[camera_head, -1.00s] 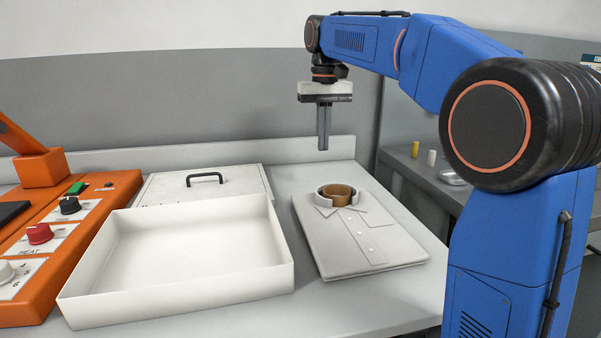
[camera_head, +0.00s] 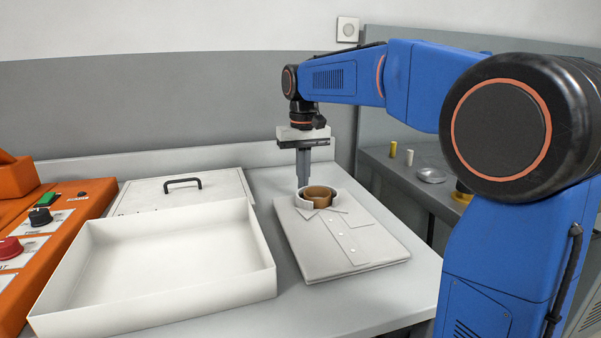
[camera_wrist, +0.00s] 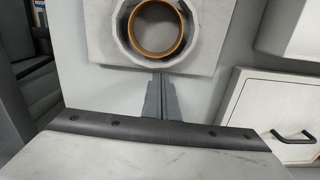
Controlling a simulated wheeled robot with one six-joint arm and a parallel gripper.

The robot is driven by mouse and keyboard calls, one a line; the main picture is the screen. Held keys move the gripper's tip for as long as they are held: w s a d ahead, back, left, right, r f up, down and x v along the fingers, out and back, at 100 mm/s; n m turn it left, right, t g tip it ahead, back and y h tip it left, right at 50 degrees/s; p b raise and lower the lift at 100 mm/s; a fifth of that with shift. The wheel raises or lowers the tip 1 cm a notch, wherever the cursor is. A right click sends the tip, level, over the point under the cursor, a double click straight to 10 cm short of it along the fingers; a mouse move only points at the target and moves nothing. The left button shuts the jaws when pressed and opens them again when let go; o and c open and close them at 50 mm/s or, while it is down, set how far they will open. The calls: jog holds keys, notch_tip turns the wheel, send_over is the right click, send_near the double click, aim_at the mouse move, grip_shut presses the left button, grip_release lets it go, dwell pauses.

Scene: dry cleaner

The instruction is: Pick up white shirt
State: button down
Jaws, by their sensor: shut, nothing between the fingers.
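The white shirt (camera_head: 338,250) lies folded flat on the grey table, with its collar end away from me. A brown ring (camera_head: 320,194) sits inside its upright collar. The collar (camera_wrist: 123,30) and the brown ring (camera_wrist: 156,27) also show in the wrist view, with part of the shirt cut off at the top. My gripper (camera_head: 303,186) points straight down just behind the collar. Its fingers (camera_wrist: 160,88) are shut and empty. In the wrist view they are close beside the collar; I cannot tell whether they touch it.
An open white box (camera_head: 165,262) stands left of the shirt. Behind it lies a white lid with a black handle (camera_head: 183,183). An orange machine with knobs (camera_head: 60,225) is at far left. A grey side shelf (camera_head: 385,163) holds small items at right. A low wall closes the table's back.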

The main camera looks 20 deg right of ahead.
aim_at(325, 225)
jog(key=shift+s, duration=0.55)
jog(key=shift+s, duration=0.1)
jog(key=s, duration=1.5)
jog(key=shift+s, duration=0.4)
jog(key=shift+w, duration=0.1)
